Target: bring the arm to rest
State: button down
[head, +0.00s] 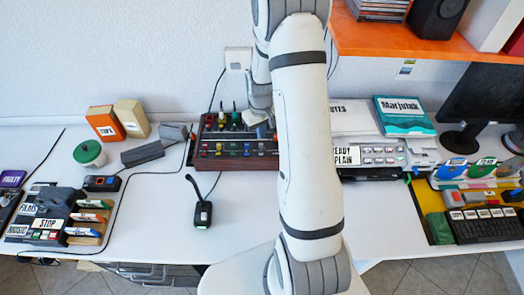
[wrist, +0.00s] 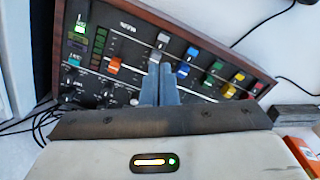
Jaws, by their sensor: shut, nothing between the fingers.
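My gripper shows in the wrist view (wrist: 160,72), its two blue-grey fingers pressed together with nothing between them. The fingers point at a dark mixing console (wrist: 125,50) with coloured sliders and knobs in a wooden frame. Whether the fingertips touch the console I cannot tell.
A small microphone (head: 203,213) stands on the desk in front of the console. An orange shelf (head: 400,43) hangs at the upper right. A button panel (head: 48,224) lies at left, a monitor (head: 487,100) stands at right.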

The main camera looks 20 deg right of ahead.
jog(key=shift+r, duration=0.15)
dwell(0.3)
jog(key=s+a+r+t, duration=0.1)
jog(key=s+a+r, duration=0.25)
jog(key=r, duration=0.55)
jog(key=s+a+r+t, duration=0.1)
jog(key=s+a+r, duration=0.2)
jog(key=s+r, duration=0.35)
jog(key=s+a+r+m+t+b, duration=0.1)
jog(key=s+a+r, duration=0.2)
jog(key=s+r, duration=0.6)
jog(key=s, duration=0.3)
jog(key=shift+s+a, duration=0.15)
jog(key=shift+a, duration=0.2)
